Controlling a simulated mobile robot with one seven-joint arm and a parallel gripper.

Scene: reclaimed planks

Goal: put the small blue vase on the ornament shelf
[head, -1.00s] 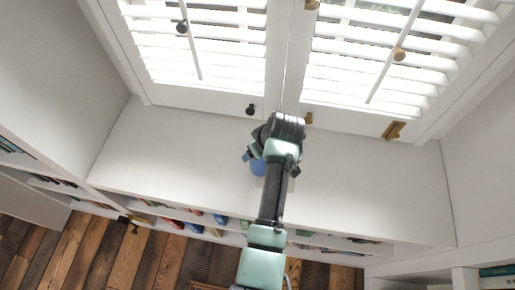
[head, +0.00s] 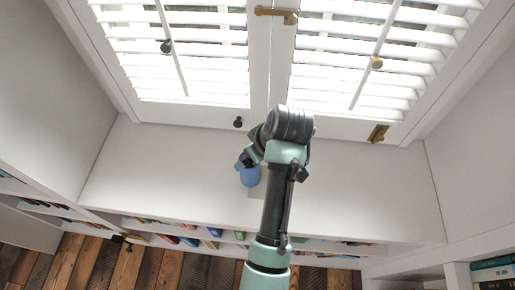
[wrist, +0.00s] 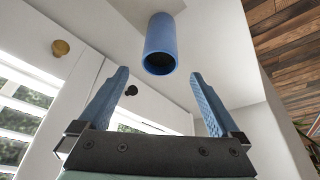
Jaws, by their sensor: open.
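The small blue vase (head: 250,177) stands on a white ledge (head: 160,185) below the shuttered window, partly hidden by my arm in the head view. In the wrist view the vase (wrist: 160,45) shows its round, dark open mouth just beyond my fingertips, roughly centred between them. My gripper (wrist: 159,74) is open, with its blue fingers spread and nothing between them. In the head view the gripper is mostly hidden behind my arm, close to the vase. A pale grey patch (wrist: 188,6) lies at the vase's base. I cannot tell which surface is the ornament shelf.
White shutters (head: 190,60) stand behind the ledge, with dark and brass knobs (head: 376,62) and a brass latch (head: 378,133). Bookshelves (head: 190,232) run below the front edge, above a plank floor (head: 95,265). The ledge right of my arm is clear.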

